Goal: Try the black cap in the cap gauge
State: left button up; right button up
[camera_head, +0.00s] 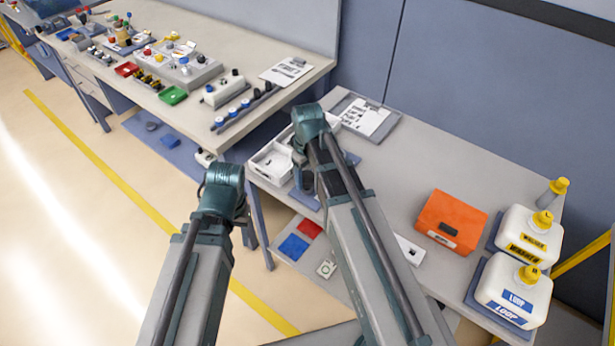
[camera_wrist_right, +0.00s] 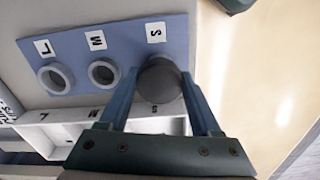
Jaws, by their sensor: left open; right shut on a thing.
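The cap gauge (camera_wrist_right: 118,68) is a blue plate with labels S, M and L in the right wrist view. The rings by M (camera_wrist_right: 103,73) and L (camera_wrist_right: 55,77) are empty. My right gripper (camera_wrist_right: 160,98) is shut on the black cap (camera_wrist_right: 160,82), which is at the S place and hides any ring there. I cannot tell whether the cap is seated or just above. In the head view my right gripper (camera_head: 303,182) is over the side table by the white tray; the cap is hidden. My left gripper (camera_head: 222,195) is open and empty, off the table's left edge, its fingers mostly hidden.
A white compartment tray (camera_head: 268,163) lies beside the gauge. An orange box (camera_head: 450,220) and white jugs with yellow caps (camera_head: 514,293) stand at the right. A clipboard (camera_head: 365,117) lies at the back. The middle of the table is clear.

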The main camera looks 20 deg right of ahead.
aim_at(307, 177)
jog(key=shift+f+b, duration=0.5)
dwell(0.3)
jog(key=o, duration=1.4)
jog(key=shift+r, duration=0.1)
notch_tip(307, 177, up, 14)
jog(key=p, duration=1.4)
jog(key=shift+f, duration=0.2)
